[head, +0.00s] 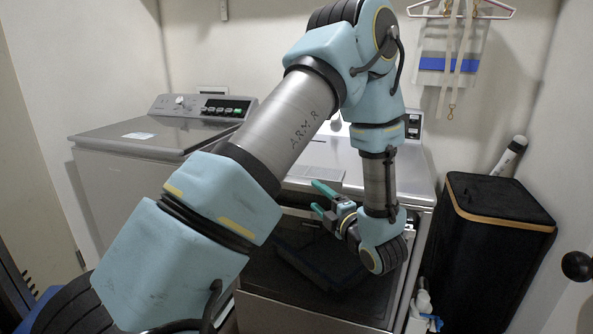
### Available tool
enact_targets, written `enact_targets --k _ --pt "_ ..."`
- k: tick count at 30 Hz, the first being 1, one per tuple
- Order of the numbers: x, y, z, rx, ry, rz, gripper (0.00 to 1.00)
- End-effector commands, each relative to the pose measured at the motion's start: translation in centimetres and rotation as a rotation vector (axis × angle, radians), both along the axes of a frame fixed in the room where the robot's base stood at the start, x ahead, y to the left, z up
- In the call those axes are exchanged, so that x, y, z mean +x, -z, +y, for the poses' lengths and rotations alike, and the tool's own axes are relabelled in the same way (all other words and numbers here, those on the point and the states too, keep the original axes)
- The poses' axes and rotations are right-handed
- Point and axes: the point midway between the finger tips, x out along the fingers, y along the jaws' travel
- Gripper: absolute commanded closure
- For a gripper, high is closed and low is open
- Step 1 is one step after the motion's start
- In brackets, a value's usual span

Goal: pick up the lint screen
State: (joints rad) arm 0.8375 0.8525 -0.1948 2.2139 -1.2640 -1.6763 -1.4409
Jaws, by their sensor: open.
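A flat grey rectangular piece (322,174) lies on the front of the right machine's top; it looks like the lint screen, but I cannot tell for certain. My gripper (319,199) has teal fingers that are apart, with nothing seen between them. It points left, in front of the right machine (417,189) and just below the grey piece in the picture. I cannot tell whether a finger touches the machine. My arm hides much of the machine's top and control panel.
A grey top-load washer (120,142) with its lid shut stands at the left. A tall black hamper (498,205) stands at the right, with a white bottle-like object (510,156) behind it. Bottles (423,305) stand low between machine and hamper. A hanger (460,10) hangs on the back wall.

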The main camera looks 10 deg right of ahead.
Motion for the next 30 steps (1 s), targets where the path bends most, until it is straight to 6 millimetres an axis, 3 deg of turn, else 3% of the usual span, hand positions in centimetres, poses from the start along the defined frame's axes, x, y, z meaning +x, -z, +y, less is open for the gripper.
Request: enact_targets --k 9,17,24,30 --pt "4.0 -0.3 1.4 -0.004 -0.007 -0.012 0.32" --pt "5.9 -0.2 1.9 -0.002 -0.006 -0.011 0.32" --pt "9.2 0.1 2.9 -0.003 -0.007 -0.011 0.32" --pt "10.1 0.4 3.1 -0.002 -0.003 -0.010 0.32"
